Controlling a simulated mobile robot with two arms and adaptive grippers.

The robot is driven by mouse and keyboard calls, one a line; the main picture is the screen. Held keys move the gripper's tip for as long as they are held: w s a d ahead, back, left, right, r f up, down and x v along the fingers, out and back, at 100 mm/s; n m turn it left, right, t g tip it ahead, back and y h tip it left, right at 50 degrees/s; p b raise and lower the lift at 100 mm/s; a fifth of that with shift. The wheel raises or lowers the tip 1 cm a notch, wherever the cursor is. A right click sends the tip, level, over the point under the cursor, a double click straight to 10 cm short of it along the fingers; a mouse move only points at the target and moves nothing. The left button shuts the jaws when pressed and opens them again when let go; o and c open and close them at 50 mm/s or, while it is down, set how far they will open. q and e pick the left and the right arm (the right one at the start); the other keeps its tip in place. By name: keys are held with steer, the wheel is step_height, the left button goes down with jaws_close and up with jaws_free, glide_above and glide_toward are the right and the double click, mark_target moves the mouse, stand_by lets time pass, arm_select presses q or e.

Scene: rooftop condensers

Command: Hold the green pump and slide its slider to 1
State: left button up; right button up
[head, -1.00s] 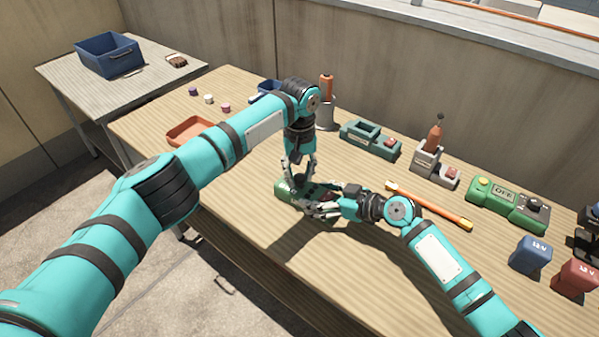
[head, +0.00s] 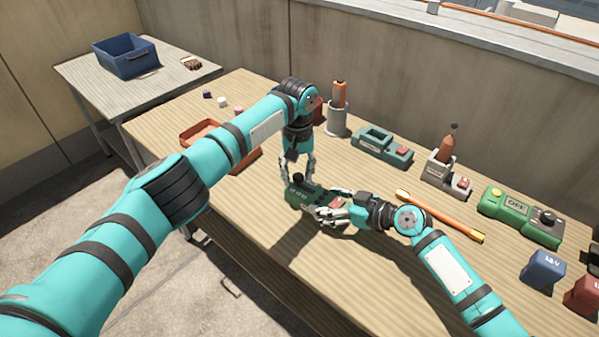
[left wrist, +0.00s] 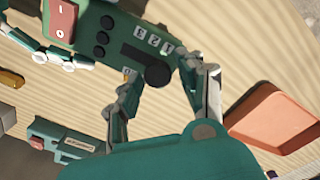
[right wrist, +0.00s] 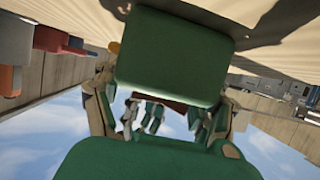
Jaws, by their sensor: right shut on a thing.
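The green pump (head: 303,198) is held above the wooden table, its face turned up. My right gripper (head: 332,212) is shut on its right end. In the right wrist view, the pump's plain green side (right wrist: 170,55) lies between the fingers. In the left wrist view, the pump (left wrist: 108,45) shows a red switch (left wrist: 62,20), three black buttons, a numbered strip and a dark slot. The round black slider knob (left wrist: 157,74) is at the slot's lower right end; its exact number is unclear. My left gripper (head: 297,170) is open above, fingers either side of the knob.
An orange tray (head: 203,133) lies behind my left arm. Green devices (head: 520,213), a soldering-iron-like tool (head: 447,150) and a blue block (head: 542,269) line the table's right side. The front table strip is clear.

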mark_target(298, 175)
arm_select(q)
steer(key=shift+o, duration=0.7)
arm_select(e)
steer(key=shift+f, duration=0.1)
arm_select(q)
step_height(298, 175, up, 12)
arm_select(e)
steer(key=o, duration=1.8)
steer(key=shift+o, duration=0.2)
steer(key=shift+d, duration=0.1)
